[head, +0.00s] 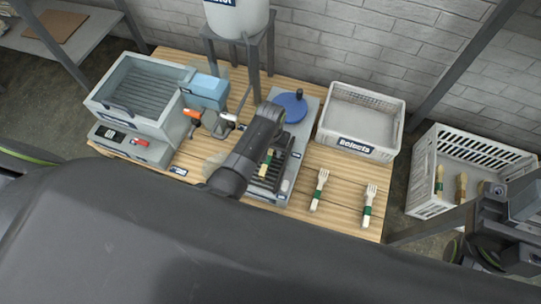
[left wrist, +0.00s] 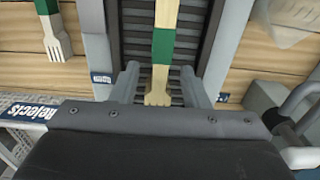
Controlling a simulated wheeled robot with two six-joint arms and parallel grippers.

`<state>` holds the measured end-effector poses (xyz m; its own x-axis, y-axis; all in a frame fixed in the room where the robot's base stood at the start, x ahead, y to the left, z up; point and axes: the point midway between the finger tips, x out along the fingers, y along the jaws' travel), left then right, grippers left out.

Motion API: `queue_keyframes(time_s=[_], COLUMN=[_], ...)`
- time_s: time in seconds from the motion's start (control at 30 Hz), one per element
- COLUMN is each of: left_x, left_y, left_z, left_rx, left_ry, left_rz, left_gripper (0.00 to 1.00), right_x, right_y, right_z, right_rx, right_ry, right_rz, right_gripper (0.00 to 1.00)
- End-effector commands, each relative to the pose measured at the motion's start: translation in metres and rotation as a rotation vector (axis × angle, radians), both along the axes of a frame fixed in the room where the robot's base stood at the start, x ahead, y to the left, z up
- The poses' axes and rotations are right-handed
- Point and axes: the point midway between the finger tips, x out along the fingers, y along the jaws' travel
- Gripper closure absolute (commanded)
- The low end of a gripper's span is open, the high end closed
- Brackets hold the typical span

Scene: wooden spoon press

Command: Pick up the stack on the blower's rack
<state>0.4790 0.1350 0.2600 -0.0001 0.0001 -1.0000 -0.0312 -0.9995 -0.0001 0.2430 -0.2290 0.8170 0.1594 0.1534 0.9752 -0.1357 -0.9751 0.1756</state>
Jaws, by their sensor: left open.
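The stack is pale wooden forks with a green band, lying on the dark slatted rack (head: 288,168) of the blower. In the left wrist view the stack (left wrist: 161,75) runs lengthwise, tines toward my gripper body; in the head view my arm partly covers it (head: 264,170). My left gripper (left wrist: 160,72) is open, with one finger on each side of the tines and a gap on both sides. I cannot tell its height above the rack. A grey part of my right arm (head: 497,205) shows at the right edge; its fingers cannot be made out.
Two banded forks (head: 319,190) (head: 369,205) lie on the table right of the rack. A white Rejects crate (head: 362,150) stands behind them. A taller white crate (head: 424,180) holds several pieces at the right. A grey press-like machine (head: 135,105) stands left.

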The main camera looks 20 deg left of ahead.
Motion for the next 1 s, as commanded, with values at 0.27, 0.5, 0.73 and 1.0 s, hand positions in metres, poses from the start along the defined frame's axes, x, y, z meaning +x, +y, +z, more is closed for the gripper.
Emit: queue_keyframes(time_s=[0.27,0.5,0.73,1.0], left_x=[0.0003,0.0002,0.0002,0.0002], left_y=[0.0000,0.0001,0.0000,0.0000], left_z=[-0.0182,-0.0174,-0.0174,-0.0173], left_rx=[0.000,0.000,0.000,0.000], left_ry=[-0.001,-0.001,0.000,-0.001], left_rz=[0.001,0.001,0.000,0.000], left_gripper=[0.59,0.67,0.97,1.00], right_x=[-0.0022,-0.0021,-0.0021,-0.0020], right_y=[-0.0026,-0.0025,-0.0025,-0.0024], right_z=[-0.0096,-0.0089,-0.0089,-0.0088], right_rx=[0.026,0.026,0.026,0.026], right_ry=[-0.021,-0.021,-0.020,-0.020], right_rz=[0.018,0.018,0.017,0.017], right_gripper=[0.64,0.64,0.64,0.64])
